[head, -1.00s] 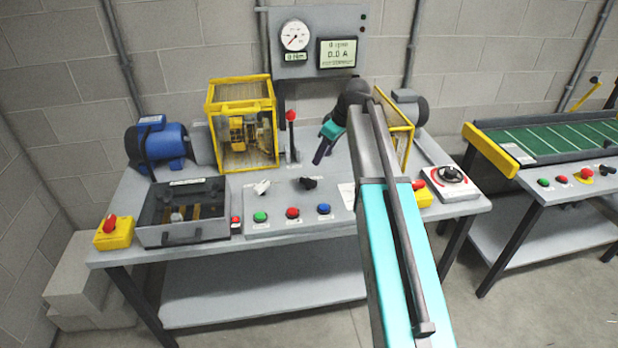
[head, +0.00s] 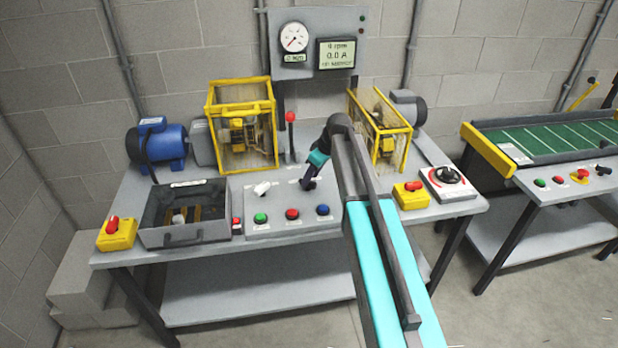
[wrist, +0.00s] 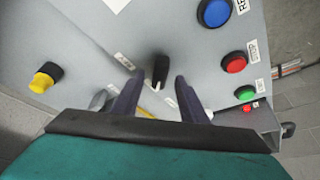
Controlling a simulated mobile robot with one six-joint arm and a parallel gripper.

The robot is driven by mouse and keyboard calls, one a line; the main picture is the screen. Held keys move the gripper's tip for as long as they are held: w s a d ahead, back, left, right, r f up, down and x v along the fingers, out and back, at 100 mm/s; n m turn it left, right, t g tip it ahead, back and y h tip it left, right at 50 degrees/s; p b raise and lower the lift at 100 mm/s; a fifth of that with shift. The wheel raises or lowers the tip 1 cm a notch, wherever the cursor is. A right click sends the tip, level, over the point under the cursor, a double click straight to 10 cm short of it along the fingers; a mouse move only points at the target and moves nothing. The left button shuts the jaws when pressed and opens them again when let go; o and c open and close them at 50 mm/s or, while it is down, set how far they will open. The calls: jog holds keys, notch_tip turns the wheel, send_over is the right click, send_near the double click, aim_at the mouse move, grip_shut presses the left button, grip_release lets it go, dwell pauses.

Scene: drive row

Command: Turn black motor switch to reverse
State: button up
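The black motor switch (wrist: 160,70) is a black knob with a white mark, standing on the grey sloped control panel. In the wrist view it shows just beyond and between the fingertips of my gripper (wrist: 156,84). The two dark fingers are apart with nothing between them that I can see held; contact with the knob cannot be told. In the head view my gripper (head: 307,184) points down at the panel (head: 275,227) and largely covers the switch.
A white switch (head: 262,188) sits left of my gripper. Green (head: 261,218), red (head: 292,214) and blue (head: 323,210) buttons line the panel front. A red-knobbed lever (head: 291,117) stands behind. Yellow guards (head: 240,82) flank the panel's back.

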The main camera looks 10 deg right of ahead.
jog(key=shift+x, duration=1.15)
grip_shut()
